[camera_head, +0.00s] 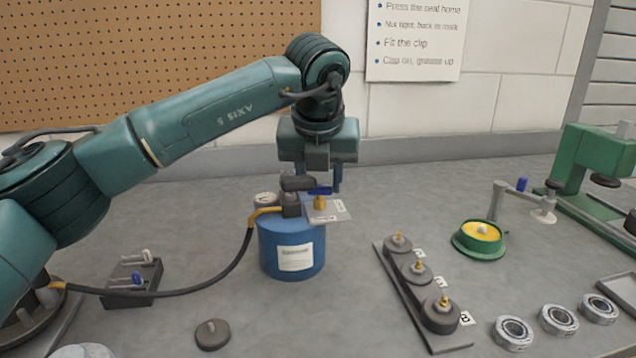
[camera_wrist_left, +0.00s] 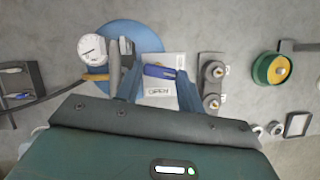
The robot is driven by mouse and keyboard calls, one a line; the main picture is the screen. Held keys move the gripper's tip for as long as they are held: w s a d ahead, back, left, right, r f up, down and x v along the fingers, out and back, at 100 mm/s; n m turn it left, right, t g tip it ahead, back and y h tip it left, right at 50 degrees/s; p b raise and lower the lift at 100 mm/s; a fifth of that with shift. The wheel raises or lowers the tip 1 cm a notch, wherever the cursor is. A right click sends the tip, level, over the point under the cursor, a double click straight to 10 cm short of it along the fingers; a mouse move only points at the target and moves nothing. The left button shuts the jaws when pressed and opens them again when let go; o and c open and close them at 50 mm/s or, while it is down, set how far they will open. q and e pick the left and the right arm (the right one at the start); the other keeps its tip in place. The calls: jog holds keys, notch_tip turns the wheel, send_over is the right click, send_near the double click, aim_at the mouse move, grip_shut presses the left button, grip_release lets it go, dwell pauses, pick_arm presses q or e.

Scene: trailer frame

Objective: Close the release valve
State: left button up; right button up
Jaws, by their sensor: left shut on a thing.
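The release valve has a blue handle (camera_head: 320,190) on a brass stem (camera_head: 320,203), above a light plate (camera_head: 341,213) on top of a blue canister (camera_head: 291,250). In the left wrist view the blue handle (camera_wrist_left: 159,71) lies across between my fingers, over the plate, whose label reads OPEN. My left gripper (camera_head: 319,187) points down over the valve, shut on the handle. It also shows in the left wrist view (camera_wrist_left: 158,75). The finger contact is partly hidden in the head view. My right gripper is not in view.
A white gauge (camera_wrist_left: 91,47) and a dark block (camera_head: 291,205) with a hose sit beside the valve. A rack with several grease fittings (camera_head: 419,272) stands to the right, near a green-yellow tin (camera_head: 478,238). Several bearings (camera_head: 558,319) lie at front right. The front middle bench is mostly clear.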

pick_arm(q)
jog(key=shift+d+n+y, duration=0.1)
jog(key=shift+n+y, duration=0.4)
jog(key=shift+n, duration=0.7)
jog(key=o, duration=0.8)
jog(key=shift+o, duration=1)
